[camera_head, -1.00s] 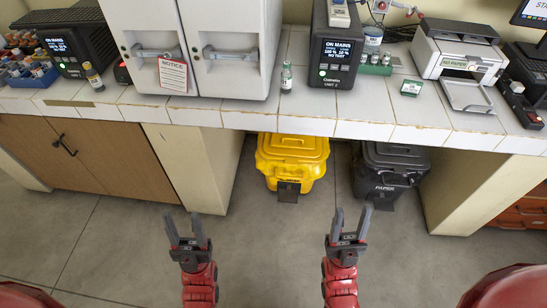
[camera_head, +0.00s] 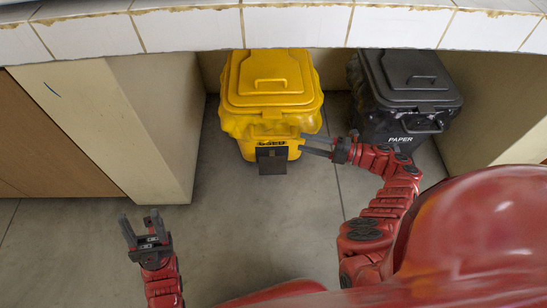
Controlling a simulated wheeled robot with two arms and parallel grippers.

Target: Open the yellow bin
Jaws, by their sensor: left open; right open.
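The yellow bin (camera_head: 235,115) stands on the floor under the counter, its lid (camera_head: 269,76) closed, with a handle on top. A dark pedal plate (camera_head: 271,161) shows at its lower front. My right gripper (camera_head: 302,145) is open, its fingers pointing left in front of the bin's right front side; whether they touch it I cannot tell. My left gripper (camera_head: 139,222) is open and empty over the floor at the lower left, well away from the bin.
A black bin marked PAPER (camera_head: 405,85) stands right of the yellow bin. The tiled counter edge (camera_head: 290,25) runs above both. A beige cabinet side (camera_head: 150,120) stands at the left. The grey floor (camera_head: 235,225) between my grippers is clear.

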